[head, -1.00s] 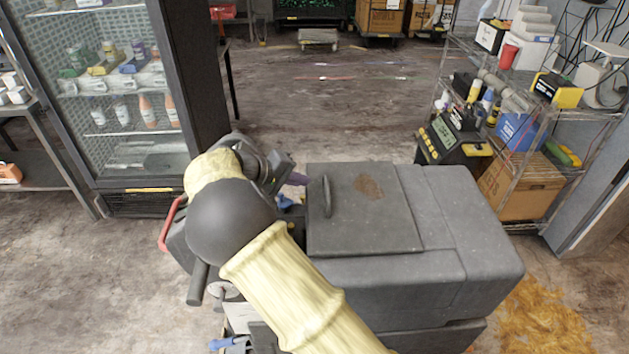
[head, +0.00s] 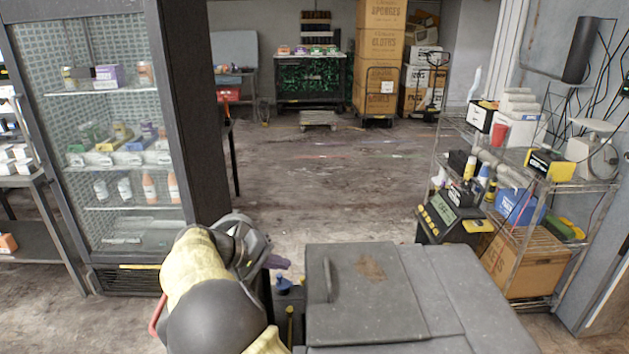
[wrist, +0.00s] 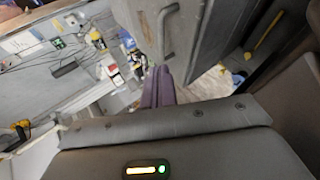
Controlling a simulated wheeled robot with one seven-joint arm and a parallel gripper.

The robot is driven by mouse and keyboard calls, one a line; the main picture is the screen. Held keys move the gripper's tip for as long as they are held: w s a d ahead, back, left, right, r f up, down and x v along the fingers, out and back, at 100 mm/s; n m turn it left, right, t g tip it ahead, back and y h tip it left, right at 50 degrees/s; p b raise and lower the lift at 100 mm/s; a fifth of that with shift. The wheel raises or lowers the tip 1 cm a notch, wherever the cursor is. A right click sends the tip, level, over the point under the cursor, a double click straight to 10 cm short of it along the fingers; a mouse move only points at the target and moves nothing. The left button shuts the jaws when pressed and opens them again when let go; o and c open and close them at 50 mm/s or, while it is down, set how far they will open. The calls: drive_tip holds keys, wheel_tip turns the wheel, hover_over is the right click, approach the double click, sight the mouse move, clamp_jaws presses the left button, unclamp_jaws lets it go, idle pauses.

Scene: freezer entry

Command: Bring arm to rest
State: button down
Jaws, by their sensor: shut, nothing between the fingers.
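My gripper (head: 279,263) shows in the head view at the end of my yellow-covered arm, low and left of centre. Its purple fingers (wrist: 158,88) also show in the wrist view, pressed together with nothing between them. The gripper is beside the left edge of a grey lidded box (head: 372,285) with a dark handle. I cannot tell whether the gripper touches the box. In the wrist view, the handle (wrist: 169,28) lies above the fingers.
A glass-doored freezer cabinet (head: 122,200) stands at the left. A wire shelf rack (head: 510,262) with cartons, bottles and devices stands at the right. The middle floor is clear.

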drive_tip(key=s+d+f+m+g+y+p, duration=0.1)
drive_tip(key=s+d+f+g+y, duration=0.15)
drive_tip(key=d, duration=0.65)
drive_tip(key=s+d+f+m+g+y+p, duration=0.1)
drive_tip(key=s+d+g+y, duration=0.15)
drive_tip(key=d, duration=0.75)
drive_tip(key=s+d+m+y, duration=0.1)
drive_tip(key=s+d, duration=0.3)
drive_tip(key=s, duration=0.4)
drive_tip(key=s+d+r+m+t+y+p, duration=0.1)
drive_tip(key=s+d+m+y, duration=0.1)
drive_tip(key=s+d, duration=0.3)
drive_tip(key=s+y, duration=0.1)
drive_tip(key=s, duration=0.3)
drive_tip(key=shift+t, duration=0.3)
